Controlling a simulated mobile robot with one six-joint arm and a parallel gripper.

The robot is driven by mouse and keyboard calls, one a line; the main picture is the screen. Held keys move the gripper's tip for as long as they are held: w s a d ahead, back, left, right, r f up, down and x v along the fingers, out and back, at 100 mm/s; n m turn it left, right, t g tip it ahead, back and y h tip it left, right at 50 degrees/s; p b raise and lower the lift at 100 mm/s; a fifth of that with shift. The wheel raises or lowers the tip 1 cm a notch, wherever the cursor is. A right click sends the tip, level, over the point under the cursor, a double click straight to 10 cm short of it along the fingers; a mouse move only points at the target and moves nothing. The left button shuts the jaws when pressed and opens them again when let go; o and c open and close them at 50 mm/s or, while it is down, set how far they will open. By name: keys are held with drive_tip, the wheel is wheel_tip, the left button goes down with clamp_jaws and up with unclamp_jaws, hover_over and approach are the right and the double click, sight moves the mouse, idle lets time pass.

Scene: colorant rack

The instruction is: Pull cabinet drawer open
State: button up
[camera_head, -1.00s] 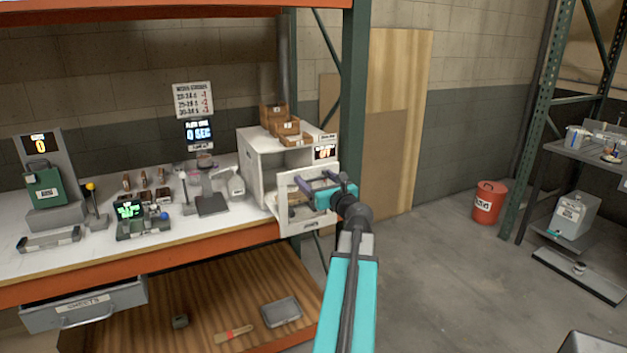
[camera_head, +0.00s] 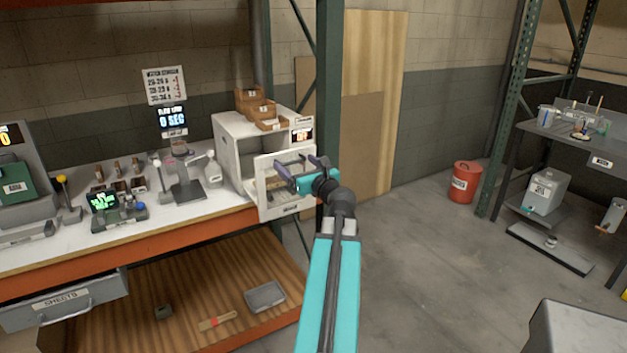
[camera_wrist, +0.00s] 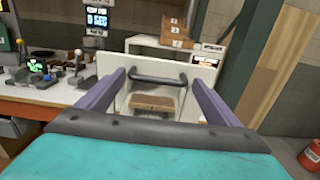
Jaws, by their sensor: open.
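The white cabinet (camera_head: 228,130) stands at the right end of the bench. Its pale front panel (camera_head: 267,205) stands out from the body, so the drawer appears partly out. The panel has a rectangular opening, with a brown block (camera_wrist: 152,102) seen through it in the wrist view. A dark bar handle (camera_wrist: 157,79) crosses the panel. My gripper (camera_head: 296,165) is at the panel, with its purple fingers apart on the left and right of the handle in the wrist view. I cannot tell whether they touch it.
Brown bins (camera_head: 256,106) sit on the cabinet. A green rack post (camera_head: 328,90) rises close behind my gripper. A grey drawer (camera_head: 65,300) labelled SHEETS juts out under the bench at left. Open floor (camera_head: 420,250) lies to the right, with a red bucket (camera_head: 464,183).

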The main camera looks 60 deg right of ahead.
drive_tip(key=b+v, duration=0.2)
drive_tip(key=v, duration=0.2)
drive_tip(key=shift+a+f, duration=0.1)
drive_tip(key=shift+a, duration=0.05)
drive_tip(key=shift+s+b, duration=0.2)
drive_tip(key=shift+b, duration=0.25)
drive_tip(key=b+v, duration=0.2)
drive_tip(key=b, duration=0.2)
drive_tip(key=shift+b, duration=0.3)
drive_tip(key=shift+s+a+b, duration=0.15)
drive_tip(key=shift+s+b, duration=0.1)
drive_tip(key=shift+b, duration=0.35)
drive_tip(key=shift+b+v, duration=2.35)
drive_tip(key=shift+b, duration=1.6)
